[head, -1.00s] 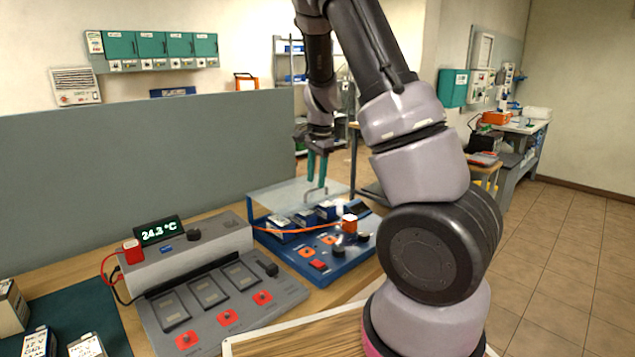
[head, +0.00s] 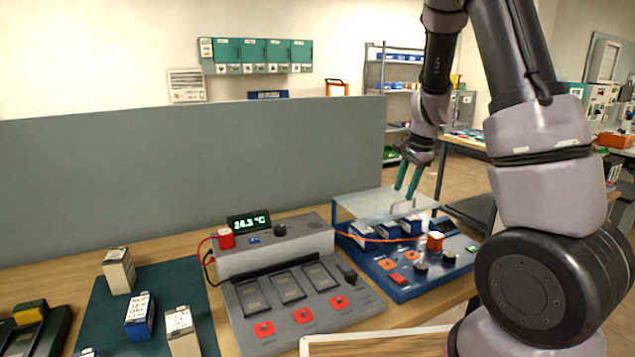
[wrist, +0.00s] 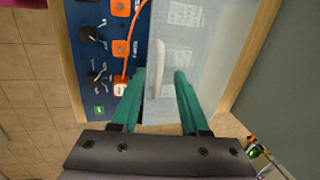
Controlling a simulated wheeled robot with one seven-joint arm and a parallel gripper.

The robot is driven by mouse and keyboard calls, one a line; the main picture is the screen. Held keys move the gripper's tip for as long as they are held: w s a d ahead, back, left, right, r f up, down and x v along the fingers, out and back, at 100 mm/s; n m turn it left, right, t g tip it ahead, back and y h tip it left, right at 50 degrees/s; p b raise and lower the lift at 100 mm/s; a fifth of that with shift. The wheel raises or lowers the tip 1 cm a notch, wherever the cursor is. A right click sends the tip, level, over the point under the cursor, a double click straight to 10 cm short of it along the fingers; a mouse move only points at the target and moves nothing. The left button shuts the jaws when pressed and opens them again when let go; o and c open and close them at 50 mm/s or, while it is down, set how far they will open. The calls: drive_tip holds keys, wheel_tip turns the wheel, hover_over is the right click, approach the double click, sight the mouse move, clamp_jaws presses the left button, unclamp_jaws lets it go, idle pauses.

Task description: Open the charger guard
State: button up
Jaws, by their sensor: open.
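The charger guard (head: 372,202) is a clear flat panel lying over the back part of the blue charger (head: 398,290). Several batteries show under it. Its pale bar handle (head: 394,210) stands up near the front edge. My gripper (head: 405,194) points down just above the handle, with teal fingers apart and nothing held. In the wrist view, the fingers (wrist: 160,74) lie on either side of the pale handle (wrist: 157,60), with gaps visible. The guard (wrist: 205,50) spreads under the right finger. I cannot tell whether the fingertips reach down to the handle's height.
A grey charger (head: 290,300) with a temperature display stands to the left. Batteries stand on a green mat (head: 190,275). A grey partition (head: 190,160) runs behind the bench.

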drive_tip(key=s+a+r+n+t+y, duration=0.1)
drive_tip(key=s+a+r+n, duration=0.1)
drive_tip(key=s+r, duration=0.45)
drive_tip(key=s+a+r+n+t+y, duration=0.1)
drive_tip(key=s+a+r+n, duration=0.15)
drive_tip(key=r, duration=0.65)
drive_tip(key=s+r+n+t+h, duration=0.15)
drive_tip(key=s+r, duration=0.25)
drive_tip(key=s, duration=0.4)
drive_tip(key=s+r+n+t, duration=0.1)
drive_tip(key=s+r+n, duration=0.25)
drive_tip(key=s, duration=0.35)
drive_tip(key=w+d+f+m+g, duration=0.1)
drive_tip(key=w+f+m, duration=0.15)
drive_tip(key=w, duration=0.35)
drive_tip(key=w+d+f+m+g, duration=0.1)
drive_tip(key=w+d+m+g, duration=0.15)
drive_tip(key=w, duration=0.35)
drive_tip(key=w+d+f+m+g+h, duration=0.1)
drive_tip(key=w+d+f+m, duration=0.3)
drive_tip(key=w+f, duration=0.75)
drive_tip(key=shift+m, duration=0.55)
drive_tip(key=x, duration=1)
drive_tip(key=shift+s+a+f, duration=0.2)
drive_tip(key=shift+a+f, duration=0.1)
drive_tip(key=shift+a, duration=0.05)
clamp_jaws()
